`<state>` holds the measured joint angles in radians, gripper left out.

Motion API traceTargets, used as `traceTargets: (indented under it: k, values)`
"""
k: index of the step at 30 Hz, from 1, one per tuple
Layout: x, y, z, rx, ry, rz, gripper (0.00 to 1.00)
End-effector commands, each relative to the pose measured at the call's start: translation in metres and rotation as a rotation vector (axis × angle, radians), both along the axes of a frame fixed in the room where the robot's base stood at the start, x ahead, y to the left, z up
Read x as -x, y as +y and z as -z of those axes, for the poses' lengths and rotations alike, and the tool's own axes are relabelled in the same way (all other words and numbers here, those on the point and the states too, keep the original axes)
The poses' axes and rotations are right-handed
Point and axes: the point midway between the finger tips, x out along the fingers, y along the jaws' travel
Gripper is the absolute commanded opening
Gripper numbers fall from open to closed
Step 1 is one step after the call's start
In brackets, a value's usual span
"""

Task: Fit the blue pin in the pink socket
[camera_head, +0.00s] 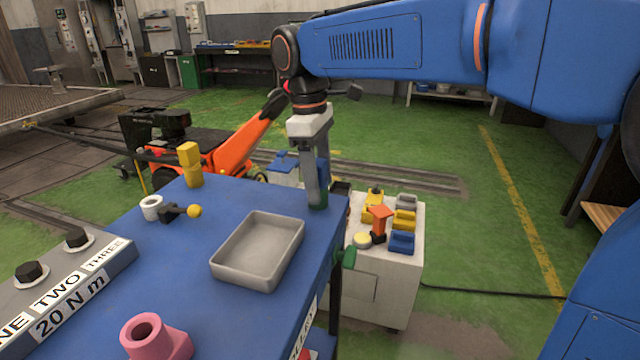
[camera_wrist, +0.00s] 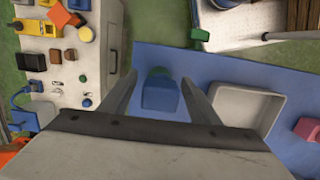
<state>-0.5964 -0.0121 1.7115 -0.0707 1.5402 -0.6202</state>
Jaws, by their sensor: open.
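The pink socket (camera_head: 155,338) stands on the blue table near the front edge in the head view, its round hole facing up. It also shows at the right edge of the wrist view (camera_wrist: 308,128). The blue pin (camera_wrist: 160,96) is between my fingers in the wrist view, with a dark green part beyond it. In the head view the pin (camera_head: 323,170) is mostly hidden behind my fingers. My gripper (camera_head: 317,202) points down at the table's far right corner. Its fingers are open on either side of the pin, with gaps visible in the wrist view (camera_wrist: 160,78).
A grey tray (camera_head: 257,282) sits mid-table between my gripper and the socket. A yellow block (camera_head: 190,165), a white ring (camera_head: 151,208) and a black piece with a yellow ball (camera_head: 180,211) stand left. A white cabinet (camera_head: 380,290) with several coloured parts is right.

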Motion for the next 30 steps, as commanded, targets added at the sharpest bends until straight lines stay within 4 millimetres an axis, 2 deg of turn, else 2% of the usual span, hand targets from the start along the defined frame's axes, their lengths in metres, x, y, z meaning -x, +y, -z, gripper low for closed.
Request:
traceTargets:
  k: [6, 14, 20, 21, 22, 24, 25, 30]
  values:
    - [0.0006, -0.0013, 0.0102, 0.0, 0.0, 0.0, 0.56]
    - [0.0006, -0.0013, 0.0108, 0.0, 0.0, 0.0, 0.56]
    - [0.0005, -0.0012, 0.0108, 0.0, 0.0, 0.0, 0.08]
    - [0.0005, -0.0012, 0.0108, 0.0, 0.0, 0.0, 0.06]
    - [0.0005, -0.0012, 0.0108, 0.0, 0.0, 0.0, 0.27]
    - [0.0005, -0.0012, 0.0108, 0.0, 0.0, 0.0, 0.1]
    - [0.0005, -0.0012, 0.0107, 0.0, 0.0, 0.0, 0.07]
    - [0.0005, -0.0011, 0.01, 0.0, 0.0, 0.0, 0.07]
